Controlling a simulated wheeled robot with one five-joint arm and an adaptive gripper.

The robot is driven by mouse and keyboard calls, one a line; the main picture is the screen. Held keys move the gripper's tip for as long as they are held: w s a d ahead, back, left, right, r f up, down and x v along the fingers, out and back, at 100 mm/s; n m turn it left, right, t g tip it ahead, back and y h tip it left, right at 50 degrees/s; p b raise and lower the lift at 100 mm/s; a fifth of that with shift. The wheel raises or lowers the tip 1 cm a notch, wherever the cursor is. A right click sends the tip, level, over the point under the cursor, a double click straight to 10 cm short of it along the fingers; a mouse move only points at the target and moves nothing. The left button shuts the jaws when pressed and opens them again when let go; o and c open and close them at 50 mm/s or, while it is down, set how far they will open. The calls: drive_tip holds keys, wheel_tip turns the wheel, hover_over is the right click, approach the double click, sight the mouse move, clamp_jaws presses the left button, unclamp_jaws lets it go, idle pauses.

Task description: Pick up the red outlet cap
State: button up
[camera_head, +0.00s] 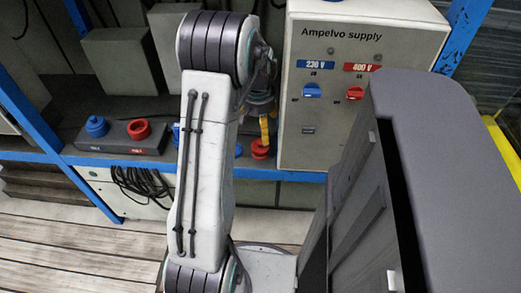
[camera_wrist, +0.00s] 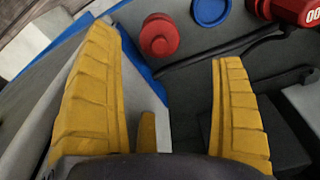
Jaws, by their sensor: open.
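The red outlet cap (camera_head: 260,149) sits on the shelf just left of the supply cabinet in the head view. In the wrist view the red cap (camera_wrist: 159,36) is round and stepped, near the top middle, in line with the gap between the fingers. My gripper (camera_wrist: 166,48) is open with two yellow ribbed fingers, and nothing is held between them. In the head view my gripper (camera_head: 267,132) hangs close above the red cap, partly hidden by my arm. I cannot tell whether it touches the cap.
A blue cap (camera_wrist: 211,10) lies beside the red one. A red connector (camera_wrist: 297,10) and dark cable are at upper right. The Ampelvo supply cabinet (camera_head: 300,150) stands right of the cap. A grey outlet box (camera_head: 118,146) with blue and red sockets is left. The shelf has a blue edge (camera_head: 290,177).

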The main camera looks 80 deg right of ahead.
sight(261, 142)
drive_tip(key=shift+d+f+b, duration=0.2)
drive_tip(key=shift+f+b, duration=0.25)
drive_tip(key=shift+f, duration=1.1)
drive_tip(key=shift+d+f+b, duration=0.15)
drive_tip(key=shift+f+b, duration=0.3)
drive_tip(key=shift+f, duration=1.15)
drive_tip(key=shift+d+f+b, duration=0.2)
drive_tip(key=shift+f+b, duration=0.25)
drive_tip(key=shift+f, duration=1.1)
drive_tip(key=shift+c, duration=0.4)
drive_tip(key=c, duration=1.2)
drive_tip(key=shift+c, duration=0.5)
drive_tip(key=shift+c, duration=0.7)
